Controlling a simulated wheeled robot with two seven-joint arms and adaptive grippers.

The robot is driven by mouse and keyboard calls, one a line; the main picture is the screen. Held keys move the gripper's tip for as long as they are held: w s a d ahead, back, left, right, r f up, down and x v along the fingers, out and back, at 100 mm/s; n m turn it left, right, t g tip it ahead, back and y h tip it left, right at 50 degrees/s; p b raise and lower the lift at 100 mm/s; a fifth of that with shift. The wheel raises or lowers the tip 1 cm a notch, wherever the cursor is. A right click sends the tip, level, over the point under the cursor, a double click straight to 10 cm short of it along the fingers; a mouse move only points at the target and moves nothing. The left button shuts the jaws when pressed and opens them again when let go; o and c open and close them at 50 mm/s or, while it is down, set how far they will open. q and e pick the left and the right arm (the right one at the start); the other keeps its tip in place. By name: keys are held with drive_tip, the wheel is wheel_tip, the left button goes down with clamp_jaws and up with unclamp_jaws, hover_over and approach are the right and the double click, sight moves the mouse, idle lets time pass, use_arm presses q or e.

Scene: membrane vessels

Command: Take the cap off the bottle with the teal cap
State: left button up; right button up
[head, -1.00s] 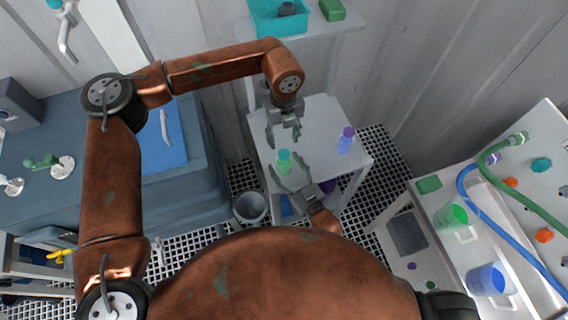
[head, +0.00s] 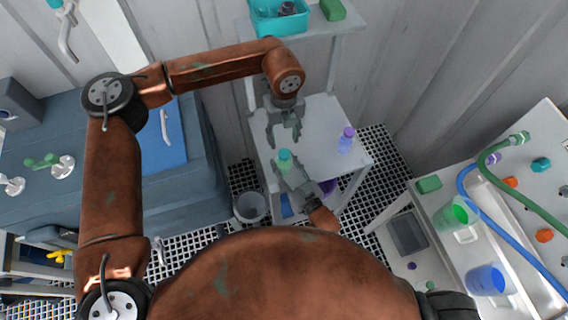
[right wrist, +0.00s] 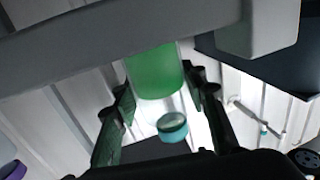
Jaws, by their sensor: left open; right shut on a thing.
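My right gripper (head: 288,168) is shut on this bottle, with one finger on each side of the body in the wrist view (right wrist: 160,85). My left gripper (head: 284,138) is open and empty, pointing down just behind and above the cap, seemingly apart from it.
A bottle with a purple cap (head: 346,140) stands to the right on the same white table (head: 318,125). A teal bin (head: 278,24) sits on a shelf behind. A grey bucket (head: 250,207) is on the floor at left. A bench with mugs and hoses is at right.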

clamp_jaws()
